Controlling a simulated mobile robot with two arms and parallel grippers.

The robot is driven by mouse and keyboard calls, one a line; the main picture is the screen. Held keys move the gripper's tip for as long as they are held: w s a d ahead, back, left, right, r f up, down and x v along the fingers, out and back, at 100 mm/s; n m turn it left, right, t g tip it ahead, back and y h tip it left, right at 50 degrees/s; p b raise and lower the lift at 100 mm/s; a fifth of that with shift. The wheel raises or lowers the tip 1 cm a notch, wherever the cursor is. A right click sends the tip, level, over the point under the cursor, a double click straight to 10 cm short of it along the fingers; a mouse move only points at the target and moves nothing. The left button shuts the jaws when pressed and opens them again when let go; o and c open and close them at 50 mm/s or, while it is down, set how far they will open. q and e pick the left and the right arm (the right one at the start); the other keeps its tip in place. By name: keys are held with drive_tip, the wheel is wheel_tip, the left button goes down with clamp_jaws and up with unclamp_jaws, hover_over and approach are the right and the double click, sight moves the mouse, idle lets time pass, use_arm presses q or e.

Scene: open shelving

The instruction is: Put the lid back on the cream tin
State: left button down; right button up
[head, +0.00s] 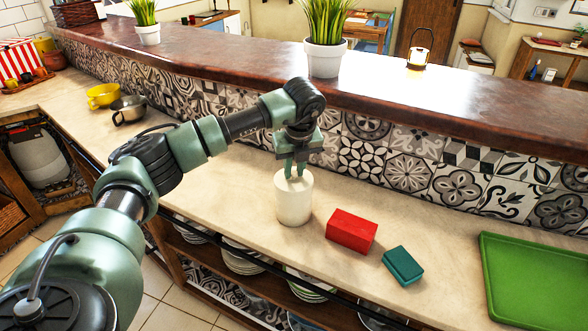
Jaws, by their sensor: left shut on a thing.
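The cream tin (294,204) stands upright on the pale counter in the middle of the head view. My left gripper (295,173) points straight down at the top of the tin, with its fingers shut on the lid. The lid is pale like the tin and partly hidden by the fingers. I cannot make out a seam between lid and tin, so I cannot tell whether the lid is fully seated. My right gripper is not in view.
A red block (351,231) and a teal block (403,266) lie right of the tin. A green tray (535,285) is at far right. The raised, tiled ledge (400,108) runs behind.

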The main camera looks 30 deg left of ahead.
use_arm(q)
drive_tip(key=c, duration=1.2)
unclamp_jaws()
drive_tip(key=o, duration=0.5)
drive_tip(key=shift+r, duration=0.15)
drive_tip(key=shift+r+p, duration=2.05)
drive_tip(key=shift+r, duration=1.35)
